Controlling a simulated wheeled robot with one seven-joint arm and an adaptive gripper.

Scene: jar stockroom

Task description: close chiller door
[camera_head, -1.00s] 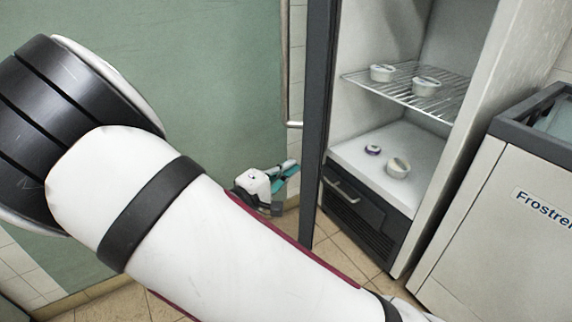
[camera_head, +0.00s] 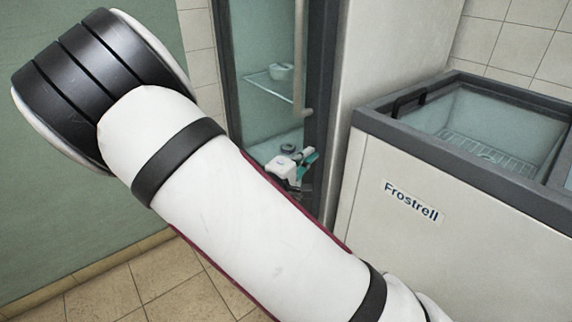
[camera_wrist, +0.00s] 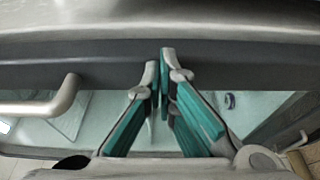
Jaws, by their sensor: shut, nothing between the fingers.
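The chiller door (camera_head: 318,110) is a dark-framed glass door with a pale vertical handle (camera_head: 301,65). It lies across the front of the white chiller (camera_head: 375,70), and I cannot tell if it is fully flush. Pale jars show dimly through its glass. My gripper (camera_head: 311,156) is in front of the door, low and near its handle-side edge. In the wrist view its teal-padded fingers (camera_wrist: 158,68) are shut and empty, with tips at the dark door frame (camera_wrist: 220,62). Contact cannot be made out for certain. The handle (camera_wrist: 40,107) is left of the fingers there.
A white chest freezer (camera_head: 450,225) labelled Frostrell, with a glass top, stands close to the chiller's right. A green wall panel (camera_head: 50,200) is at the left. Tiled floor (camera_head: 150,285) is free at the lower left.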

